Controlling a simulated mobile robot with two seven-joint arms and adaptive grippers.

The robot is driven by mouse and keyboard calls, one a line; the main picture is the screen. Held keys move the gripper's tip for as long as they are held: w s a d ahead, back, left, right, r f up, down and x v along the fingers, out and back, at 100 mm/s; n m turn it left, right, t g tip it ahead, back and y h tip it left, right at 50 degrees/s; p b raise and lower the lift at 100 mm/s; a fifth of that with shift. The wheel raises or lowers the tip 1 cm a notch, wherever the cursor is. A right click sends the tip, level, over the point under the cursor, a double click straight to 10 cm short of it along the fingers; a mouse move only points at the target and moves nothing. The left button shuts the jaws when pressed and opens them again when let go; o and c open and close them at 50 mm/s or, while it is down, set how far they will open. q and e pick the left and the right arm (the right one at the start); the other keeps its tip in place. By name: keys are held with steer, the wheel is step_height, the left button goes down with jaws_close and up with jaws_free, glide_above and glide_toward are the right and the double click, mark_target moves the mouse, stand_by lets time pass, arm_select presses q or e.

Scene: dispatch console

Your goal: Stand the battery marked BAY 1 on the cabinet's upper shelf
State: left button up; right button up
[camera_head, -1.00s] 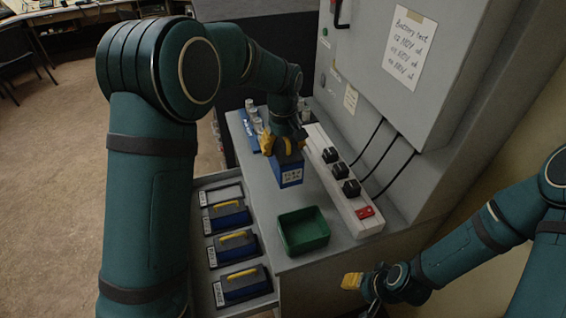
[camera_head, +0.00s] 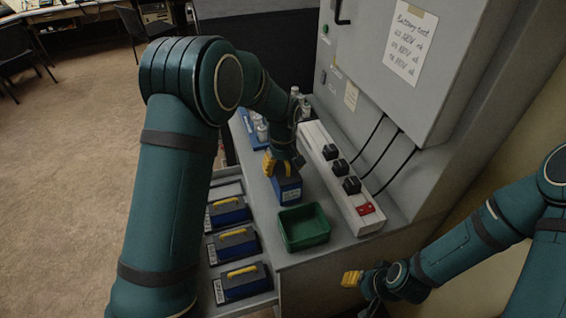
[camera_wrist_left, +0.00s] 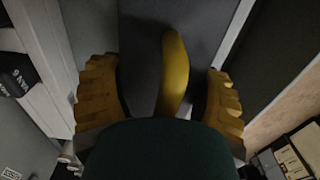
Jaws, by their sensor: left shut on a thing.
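My left gripper (camera_head: 284,162) is shut on a blue battery (camera_head: 288,187) with a dark grey top, held over the grey counter, just behind the green bin. I cannot tell whether its base touches the counter. In the left wrist view, the battery's dark top (camera_wrist_left: 140,75) and yellow handle (camera_wrist_left: 174,70) lie between my two yellow fingers. The marking on it is not readable. The grey cabinet (camera_head: 385,95) stands at the right, its front closed; no upper shelf shows. My right gripper (camera_head: 352,279) is at the lower right, away from the battery; its opening is unclear.
A green bin (camera_head: 304,228) and a white power strip (camera_head: 333,180) with black plugs, a red switch and cables are near the battery. An open drawer (camera_head: 226,190) at the left holds blue batteries (camera_head: 233,243) with yellow handles. Small bottles (camera_head: 261,130) stand behind.

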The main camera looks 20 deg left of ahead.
arm_select(q)
steer(key=o, duration=1.3)
step_height(320, 180, up, 12)
steer(key=shift+r+p, duration=0.1)
steer(key=shift+p, duration=0.3)
